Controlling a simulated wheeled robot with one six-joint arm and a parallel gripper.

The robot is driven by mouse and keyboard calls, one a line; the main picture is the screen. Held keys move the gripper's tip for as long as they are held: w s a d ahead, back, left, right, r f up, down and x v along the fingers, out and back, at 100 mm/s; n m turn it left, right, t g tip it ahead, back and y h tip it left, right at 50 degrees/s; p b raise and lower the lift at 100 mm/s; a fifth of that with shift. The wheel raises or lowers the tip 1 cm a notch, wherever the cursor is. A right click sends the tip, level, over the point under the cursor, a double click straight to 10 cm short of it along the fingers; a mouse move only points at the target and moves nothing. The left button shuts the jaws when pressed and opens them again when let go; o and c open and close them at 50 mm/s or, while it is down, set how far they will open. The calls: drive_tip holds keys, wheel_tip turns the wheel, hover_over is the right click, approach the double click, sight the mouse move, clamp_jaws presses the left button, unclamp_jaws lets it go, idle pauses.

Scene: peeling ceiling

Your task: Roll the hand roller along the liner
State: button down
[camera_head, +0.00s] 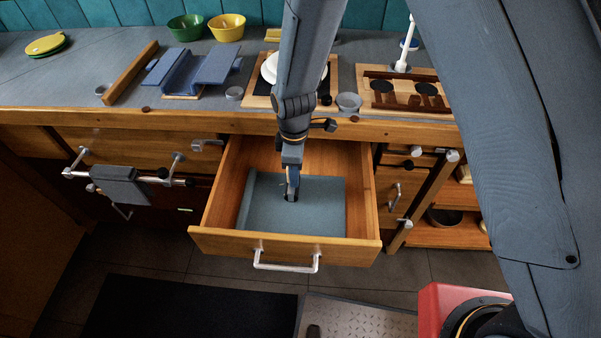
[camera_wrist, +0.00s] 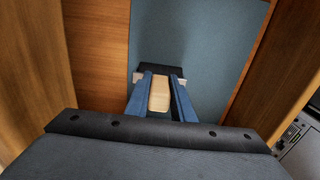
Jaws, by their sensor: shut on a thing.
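The blue-grey liner (camera_head: 320,210) lies in the open wooden drawer (camera_head: 220,241). Its left edge looks raised or curled in the head view. In the wrist view the liner (camera_wrist: 205,35) covers the middle and right, with bare wood to its left. My gripper (camera_head: 291,188) points down into the drawer over the liner's middle. In the wrist view my gripper (camera_wrist: 161,80) is shut on the hand roller's tan handle (camera_wrist: 159,96). The roller's dark head (camera_wrist: 160,70) with pale ends is just beyond the fingertips, at or close above the liner; contact cannot be told.
Drawer walls (camera_wrist: 272,55) rise on both sides of my gripper. The counter (camera_head: 75,75) above holds green (camera_head: 187,27) and yellow (camera_head: 227,27) bowls, a blue stand (camera_head: 190,72) and a wooden tray (camera_head: 440,92). A towel (camera_head: 120,186) hangs on a rail at left.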

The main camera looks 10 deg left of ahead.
drive_tip(key=shift+a, duration=0.1)
idle(0.4)
drive_tip(key=shift+s+a, duration=0.2)
drive_tip(key=shift+a, duration=1.9)
drive_tip(key=shift+d, duration=0.1)
drive_tip(key=shift+w+d, duration=0.2)
drive_tip(key=shift+d, duration=1.9)
drive_tip(key=shift+w+d, duration=0.15)
drive_tip(key=shift+d, duration=0.9)
drive_tip(key=shift+w+d, duration=0.1)
drive_tip(key=shift+d, duration=0.95)
drive_tip(key=shift+w+d+p, duration=0.15)
drive_tip(key=shift+d+p, duration=0.05)
drive_tip(key=shift+d, duration=0.85)
drive_tip(key=shift+w+d+p, duration=0.15)
drive_tip(key=shift+d+p, duration=0.05)
drive_tip(key=shift+d, duration=0.85)
